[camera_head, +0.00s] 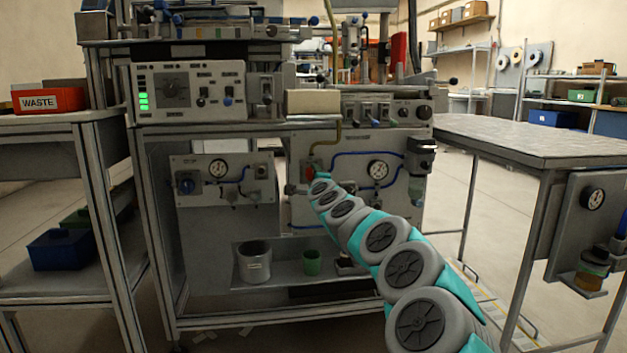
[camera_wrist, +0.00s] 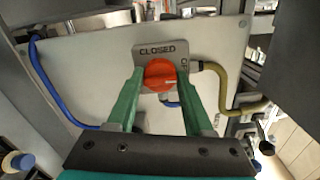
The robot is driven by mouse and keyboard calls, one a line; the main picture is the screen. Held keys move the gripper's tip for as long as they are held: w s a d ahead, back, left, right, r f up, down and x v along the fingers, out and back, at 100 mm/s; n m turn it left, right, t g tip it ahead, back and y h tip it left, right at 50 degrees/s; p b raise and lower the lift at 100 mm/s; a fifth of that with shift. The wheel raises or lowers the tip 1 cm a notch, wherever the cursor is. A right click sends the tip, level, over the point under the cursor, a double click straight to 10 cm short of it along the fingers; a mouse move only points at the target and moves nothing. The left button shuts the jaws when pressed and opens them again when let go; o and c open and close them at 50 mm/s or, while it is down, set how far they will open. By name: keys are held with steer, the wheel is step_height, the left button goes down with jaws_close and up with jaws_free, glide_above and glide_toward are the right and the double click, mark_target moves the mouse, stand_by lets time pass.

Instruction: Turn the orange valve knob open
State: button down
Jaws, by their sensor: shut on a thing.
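The orange valve knob (camera_wrist: 159,75) sits on a grey label plate (camera_wrist: 165,51) on a light panel. The plate reads CLOSED above the knob, and part of another word shows to its right. A pale line on the knob points roughly right in the wrist view. My gripper (camera_wrist: 161,80) has its two green fingers on the knob's left and right sides, shut on it. In the head view, the knob (camera_head: 308,173) shows as a small red-orange patch beside my gripper (camera_head: 318,177), whose tip partly hides it.
A blue hose (camera_wrist: 52,95) and a yellow-brown hose (camera_wrist: 224,88) run on either side of the knob. A gauge (camera_head: 377,169) sits right of it on the panel.

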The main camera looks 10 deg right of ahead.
steer(key=shift+f, duration=0.1)
stand_by(0.3)
steer(key=shift+c, duration=1.5)
jaws_free()
steer(key=shift+s, duration=0.1)
steer(key=s, duration=0.7)
steer(key=shift+s+p, duration=0.3)
steer(key=shift+p, duration=0.05)
